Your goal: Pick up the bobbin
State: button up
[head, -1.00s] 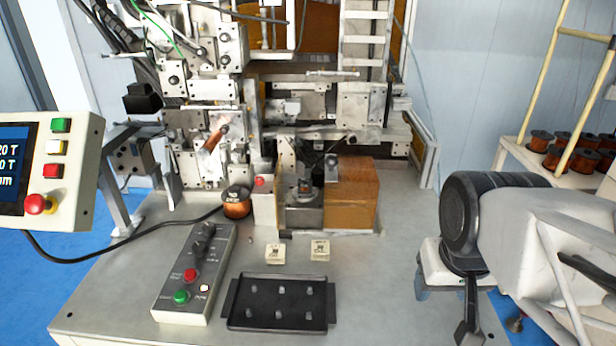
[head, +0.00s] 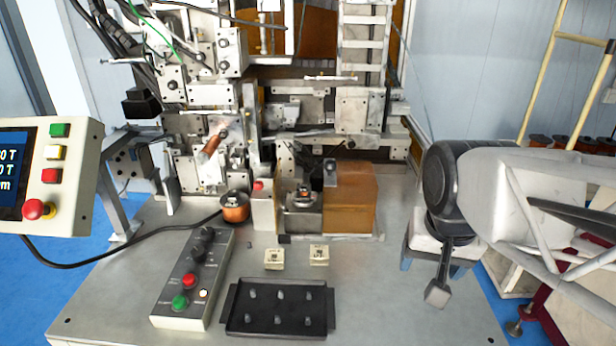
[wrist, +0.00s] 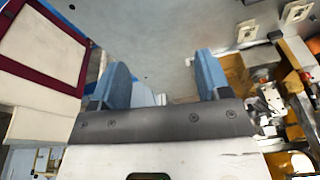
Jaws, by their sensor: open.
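Two small square cream pieces with dark centres, which look like bobbins, lie on the grey bench: a left one (head: 278,259) and a right one (head: 319,255) in the head view. They also show at the top right of the wrist view, one at the edge (wrist: 297,10) and one below it (wrist: 247,32). I cannot tell which is meant. My gripper (head: 434,268) is at the bench's right side, well right of both pieces, partly hidden by my arm. In the wrist view its two blue fingers (wrist: 164,78) stand apart with nothing between them.
A black tray (head: 277,328) with several small pegs lies in front of the pieces. A control box (head: 192,280) stands left of it, and a copper wire spool (head: 236,208) behind. The winding machine (head: 300,120) fills the back.

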jog(key=w+a+r+m, duration=0.1)
jog(key=w+a+m, duration=0.3)
jog(key=w, duration=0.5)
jog(key=w+a+r+m+g, duration=0.1)
jog(key=w+a+m, duration=0.4)
jog(key=w, duration=0.5)
jog(key=w+a+r+m, duration=0.1)
jog(key=w+a+m, duration=0.3)
jog(key=w, duration=0.5)
jog(key=shift+w+a+r+m+g, duration=0.1)
jog(key=shift+w+a+m+g, duration=0.1)
jog(key=shift+a, duration=0.3)
jog(key=shift+w+a+r+m+g, duration=0.1)
jog(key=shift+a+m, duration=0.1)
jog(key=shift+a, duration=0.25)
jog(key=m, duration=0.2)
send_over(304, 191)
jog(key=w, duration=0.1)
jog(key=shift+g, duration=0.4)
jog(key=f, duration=0.4)
jog(key=shift+w+d, duration=0.1)
jog(key=shift+d, duration=0.25)
jog(key=shift+w+a+f, duration=0.2)
jog(key=shift+a+f, duration=0.1)
jog(key=shift+a, duration=0.15)
jog(key=shift+f, duration=1.3)
